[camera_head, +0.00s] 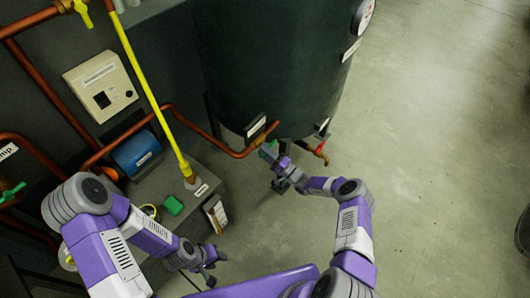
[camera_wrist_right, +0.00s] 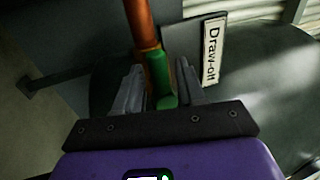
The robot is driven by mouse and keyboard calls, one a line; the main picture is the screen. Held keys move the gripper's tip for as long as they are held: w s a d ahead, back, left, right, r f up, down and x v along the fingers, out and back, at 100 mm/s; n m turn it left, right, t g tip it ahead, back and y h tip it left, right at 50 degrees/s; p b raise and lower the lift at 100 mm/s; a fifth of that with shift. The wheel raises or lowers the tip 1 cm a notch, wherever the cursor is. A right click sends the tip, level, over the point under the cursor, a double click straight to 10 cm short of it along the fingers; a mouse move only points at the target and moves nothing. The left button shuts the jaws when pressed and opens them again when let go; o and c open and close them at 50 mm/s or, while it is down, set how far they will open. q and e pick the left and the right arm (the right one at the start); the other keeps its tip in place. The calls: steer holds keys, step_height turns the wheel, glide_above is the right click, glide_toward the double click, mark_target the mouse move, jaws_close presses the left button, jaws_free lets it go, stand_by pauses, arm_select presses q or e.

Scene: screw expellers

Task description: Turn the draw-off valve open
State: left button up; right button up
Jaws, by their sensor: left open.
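The draw-off valve has a green handle (camera_wrist_right: 164,88) at the end of a copper pipe, beside a white "Draw-off" label (camera_wrist_right: 212,52) in the right wrist view. In the head view the green handle (camera_head: 268,149) is small and partly covered, low on the dark tank. My right gripper (camera_wrist_right: 160,72) has its fingers apart, one on each side of the handle, with gaps showing; whether either finger touches it is unclear. In the head view my right gripper (camera_head: 274,158) is at the tank's lower edge. My left gripper (camera_head: 212,264) is open and empty, away from the valve.
A red-handled valve (camera_head: 321,152) sits close right of my right gripper. The dark tank (camera_head: 275,65) stands behind. The floor at right is clear.

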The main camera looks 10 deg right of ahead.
steer(key=p+v, duration=0.1)
steer(key=v, duration=0.6)
steer(key=shift+s+p, duration=0.25)
steer(key=shift+p, duration=0.15)
steer(key=shift+d, duration=0.1)
